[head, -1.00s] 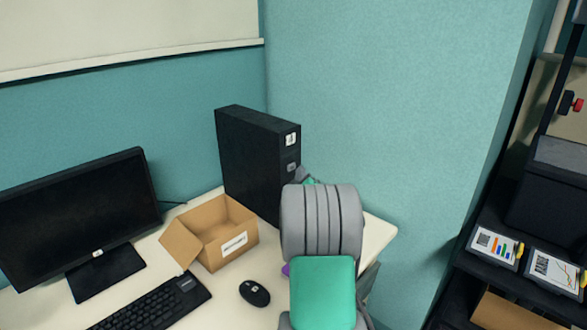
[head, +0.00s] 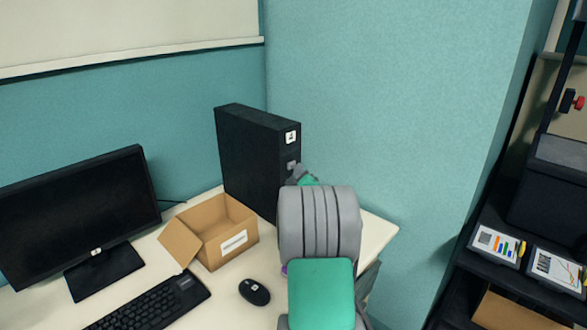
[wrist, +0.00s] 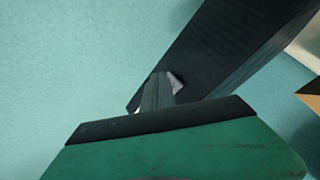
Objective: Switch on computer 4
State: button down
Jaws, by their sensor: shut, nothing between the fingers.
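The black computer tower (head: 252,155) stands upright at the back of the desk. It has a white label (head: 291,137) near the top of its narrow front and a small grey panel below that. It also shows in the wrist view (wrist: 250,45). My gripper (head: 297,171) is at the tower's front, beside the grey panel, and my arm hides the lower front. In the wrist view my gripper (wrist: 158,82) is shut and empty, its tips over the tower's front end. Whether they touch it I cannot tell. The label's number is too small to read.
A black monitor (head: 75,215), a keyboard (head: 150,303) and a mouse (head: 254,291) are on the white desk (head: 375,233). A teal wall (head: 400,110) is close behind and right. A dark shelf (head: 480,265) stands at far right.

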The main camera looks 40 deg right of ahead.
jog(key=shift+w+b, duration=0.45)
dwell(0.6)
jog(key=shift+s+b, duration=0.35)
jog(key=shift+s, duration=0.5)
jog(key=s+b, duration=0.2)
jog(key=s, duration=0.4)
jog(key=shift+d+b, duration=0.25)
jog(key=shift+b, duration=0.05)
